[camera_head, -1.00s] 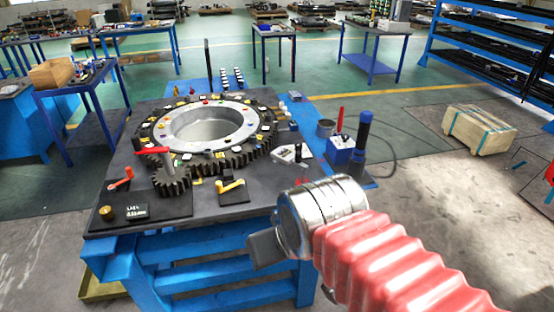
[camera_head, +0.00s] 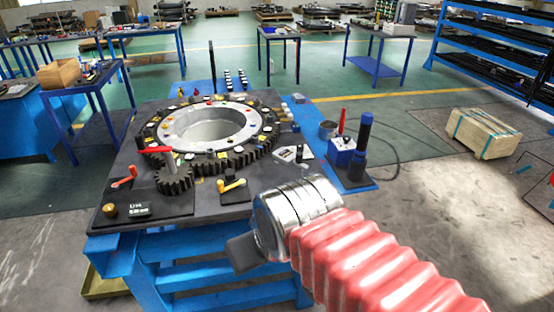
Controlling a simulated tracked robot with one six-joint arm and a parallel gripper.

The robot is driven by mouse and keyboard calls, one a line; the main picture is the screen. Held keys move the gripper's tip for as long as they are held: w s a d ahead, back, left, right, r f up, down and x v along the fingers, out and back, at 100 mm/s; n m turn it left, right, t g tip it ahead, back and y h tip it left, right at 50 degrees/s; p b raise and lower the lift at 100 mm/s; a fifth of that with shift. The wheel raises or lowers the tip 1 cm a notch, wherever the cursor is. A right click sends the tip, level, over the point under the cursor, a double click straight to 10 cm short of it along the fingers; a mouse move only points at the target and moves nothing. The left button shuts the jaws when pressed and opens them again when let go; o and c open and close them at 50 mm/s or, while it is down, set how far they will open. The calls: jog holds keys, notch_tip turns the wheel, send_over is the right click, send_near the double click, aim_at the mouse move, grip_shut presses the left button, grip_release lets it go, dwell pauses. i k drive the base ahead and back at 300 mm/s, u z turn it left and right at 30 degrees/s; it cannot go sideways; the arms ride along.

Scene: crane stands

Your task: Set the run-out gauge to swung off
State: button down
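I cannot tell for sure which fitting is the run-out gauge. A small grey-white unit with a black upright pin (camera_head: 292,155) sits at the ring's right side on the dark bench top. A yellow lever (camera_head: 233,185) lies on a black plate in front of the toothed ring (camera_head: 170,133). A red lever (camera_head: 124,177) and a red-handled crank (camera_head: 154,150) over the small pinion (camera_head: 175,181) are further left. My gripper (camera_head: 243,252) is a dark piece beyond the silver wrist, at the bench's front edge, apart from these fittings. Its fingers cannot be told apart.
A small display (camera_head: 139,210) and a brass knob (camera_head: 109,210) sit at the front left corner. A blue box with a red lever (camera_head: 342,150) and a blue-capped black post (camera_head: 361,145) stand to the right.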

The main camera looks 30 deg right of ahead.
aim_at(285, 155)
jog(key=z, duration=0.05)
jog(key=i, duration=1)
jog(key=u, duration=0.05)
